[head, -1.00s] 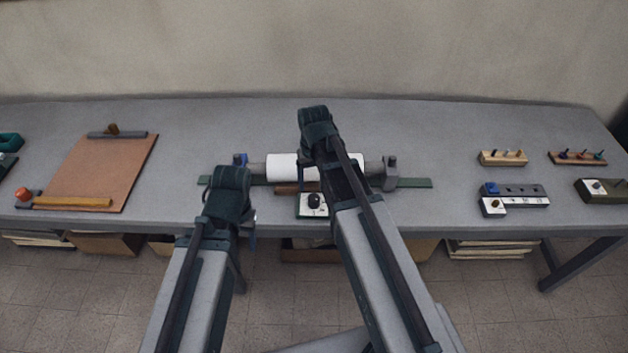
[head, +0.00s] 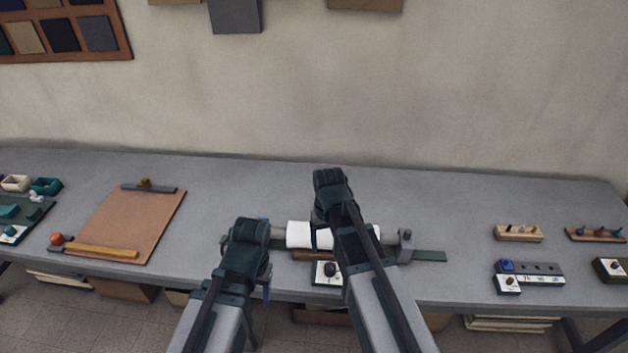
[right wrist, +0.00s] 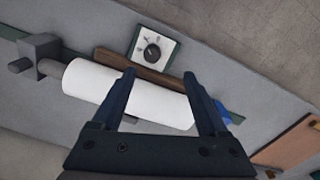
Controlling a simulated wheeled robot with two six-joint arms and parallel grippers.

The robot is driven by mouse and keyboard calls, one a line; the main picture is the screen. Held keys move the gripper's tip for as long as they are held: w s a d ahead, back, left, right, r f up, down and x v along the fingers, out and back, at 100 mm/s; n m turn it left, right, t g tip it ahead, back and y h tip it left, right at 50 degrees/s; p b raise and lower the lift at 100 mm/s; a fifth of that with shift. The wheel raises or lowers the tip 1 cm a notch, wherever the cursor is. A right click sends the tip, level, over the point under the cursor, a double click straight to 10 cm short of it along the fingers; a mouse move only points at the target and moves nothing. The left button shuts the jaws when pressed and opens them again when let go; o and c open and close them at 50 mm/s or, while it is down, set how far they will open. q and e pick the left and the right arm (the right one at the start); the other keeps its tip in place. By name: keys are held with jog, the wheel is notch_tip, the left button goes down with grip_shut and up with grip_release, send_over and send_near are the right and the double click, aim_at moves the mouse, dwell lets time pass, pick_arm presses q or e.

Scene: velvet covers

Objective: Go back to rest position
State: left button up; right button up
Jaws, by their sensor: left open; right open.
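My left gripper (head: 262,275) is at the front edge of the table, left of the middle, its fingers mostly hidden behind its dark wrist in the head view. My right gripper hangs over the white roller in the head view, with its fingers hidden by the wrist. In the right wrist view the right gripper (right wrist: 165,92) is open, its two fingers apart with nothing held, above the white roller (right wrist: 90,82). The roller also shows in the head view (head: 300,235), lying across a green-based holder (head: 430,256).
A brown board (head: 125,222) lies at the left. A dial box (head: 325,272) sits in front of the roller. A wooden peg rack (head: 519,234) and a grey block with a blue knob (head: 540,273) stand at the right. The table between the holder and the racks is clear.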

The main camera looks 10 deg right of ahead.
jog(key=s+a+n+h, duration=0.1)
jog(key=s+a+n, duration=0.2)
jog(key=s+a, duration=0.5)
jog(key=s, duration=0.4)
jog(key=shift+s+a, duration=0.35)
jog(key=shift+s, duration=0.05)
jog(key=shift+r, duration=0.1)
